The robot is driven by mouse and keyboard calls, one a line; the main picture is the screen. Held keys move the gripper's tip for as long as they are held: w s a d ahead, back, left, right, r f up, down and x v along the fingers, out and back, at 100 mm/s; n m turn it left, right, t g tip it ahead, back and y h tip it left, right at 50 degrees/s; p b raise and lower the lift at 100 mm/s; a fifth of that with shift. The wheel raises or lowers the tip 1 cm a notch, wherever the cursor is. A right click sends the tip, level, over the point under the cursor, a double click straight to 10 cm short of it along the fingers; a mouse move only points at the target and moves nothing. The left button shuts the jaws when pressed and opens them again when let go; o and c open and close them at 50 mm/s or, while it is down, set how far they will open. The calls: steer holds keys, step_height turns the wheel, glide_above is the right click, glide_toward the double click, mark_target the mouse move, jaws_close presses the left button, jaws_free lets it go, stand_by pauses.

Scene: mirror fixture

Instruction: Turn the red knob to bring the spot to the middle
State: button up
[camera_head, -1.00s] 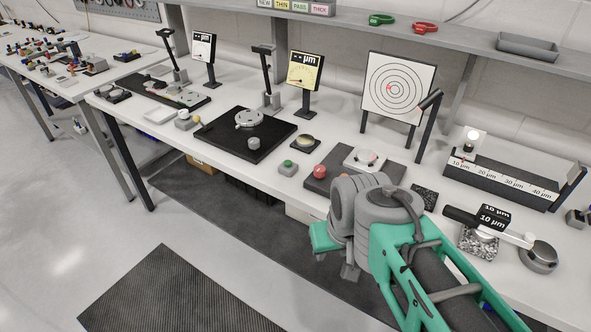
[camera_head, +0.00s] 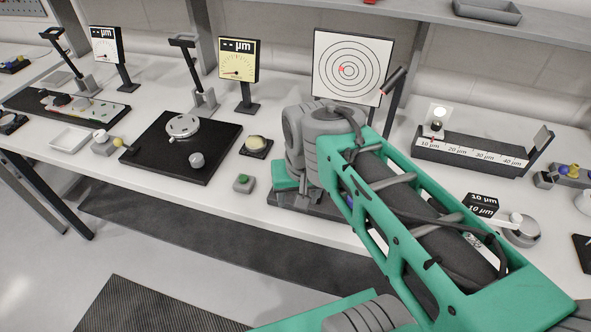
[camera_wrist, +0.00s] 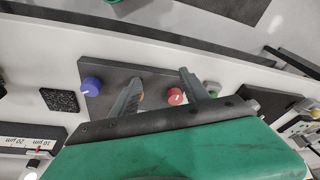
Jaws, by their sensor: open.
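The red knob (camera_wrist: 175,96) shows in the wrist view on a dark base plate (camera_wrist: 112,72); a blue knob (camera_wrist: 91,86) is at the plate's left end. My gripper (camera_wrist: 160,76) is open. Its two fingers reach over the plate, with the red knob in the gap between them, nearer the right finger; I cannot tell their height difference. In the head view my wrist hides the knobs and most of the base plate (camera_head: 310,204). The white target board (camera_head: 326,42) with black rings stands behind. The red spot (camera_head: 342,69) is slightly left of the rings' middle.
A small box with a green button (camera_head: 243,183) stands left of my wrist. A black plate with a round stage (camera_head: 184,126) is further left. A ruler block (camera_head: 470,153) stands to the right. A dark post (camera_head: 393,85) rises beside the target board.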

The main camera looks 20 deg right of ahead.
steer(key=w+m+g, duration=0.1)
steer(key=w+m, duration=0.1)
steer(key=w, duration=0.1)
steer(key=w+r+m+g+p, duration=0.1)
steer(key=w+m, duration=0.2)
steer(key=w, duration=0.1)
steer(key=w+r+m+p, duration=0.1)
steer(key=w+m, duration=0.1)
steer(key=w, duration=0.1)
steer(key=shift+w+a+r+m+g, duration=0.2)
steer(key=shift+w+r+m+g, duration=0.1)
steer(key=shift+m+g, duration=0.1)
step_height(320, 180, down, 8)
steer(key=shift+r+p, duration=0.15)
steer(key=shift+p, duration=0.55)
jaws_close()
